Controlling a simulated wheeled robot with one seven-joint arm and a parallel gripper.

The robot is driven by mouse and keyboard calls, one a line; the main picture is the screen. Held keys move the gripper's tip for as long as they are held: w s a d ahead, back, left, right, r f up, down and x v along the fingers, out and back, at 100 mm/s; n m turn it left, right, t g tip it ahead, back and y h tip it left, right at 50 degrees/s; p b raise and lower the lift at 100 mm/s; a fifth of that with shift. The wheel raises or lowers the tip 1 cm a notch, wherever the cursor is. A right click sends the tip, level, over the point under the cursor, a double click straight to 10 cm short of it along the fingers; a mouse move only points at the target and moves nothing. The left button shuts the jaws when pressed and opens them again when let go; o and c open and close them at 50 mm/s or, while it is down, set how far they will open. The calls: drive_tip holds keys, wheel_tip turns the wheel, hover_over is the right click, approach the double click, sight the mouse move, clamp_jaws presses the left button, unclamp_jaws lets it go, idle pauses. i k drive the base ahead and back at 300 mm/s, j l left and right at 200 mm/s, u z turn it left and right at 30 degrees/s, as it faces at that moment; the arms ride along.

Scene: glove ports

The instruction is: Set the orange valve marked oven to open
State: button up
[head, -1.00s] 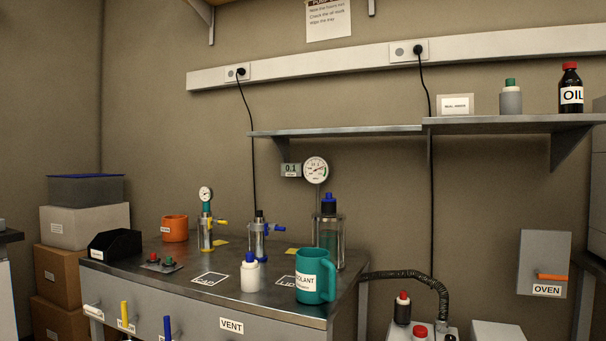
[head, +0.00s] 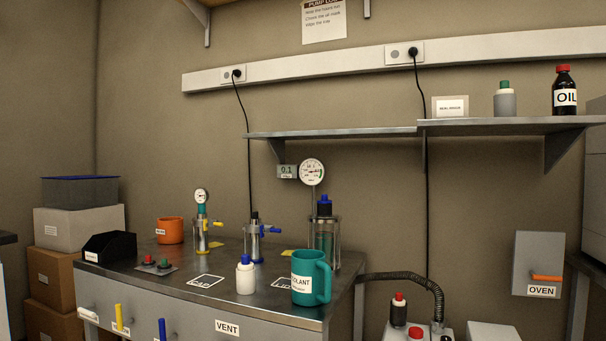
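The orange valve handle (head: 546,278) is mounted on a grey wall box (head: 538,255) at the right of the head view. The handle lies about level. A white label reading OVEN (head: 541,291) sits just below it. My gripper is not in view, so its state does not show.
A metal bench (head: 262,292) holds a teal mug (head: 311,278), a white bottle (head: 245,275) and gauges. Yellow (head: 119,317) and blue (head: 163,329) handles are on its front. A shelf (head: 500,126) hangs above.

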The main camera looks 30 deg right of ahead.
sight(545, 278)
drive_tip(key=k+l+z, duration=0.15)
drive_tip(key=z, duration=2.1)
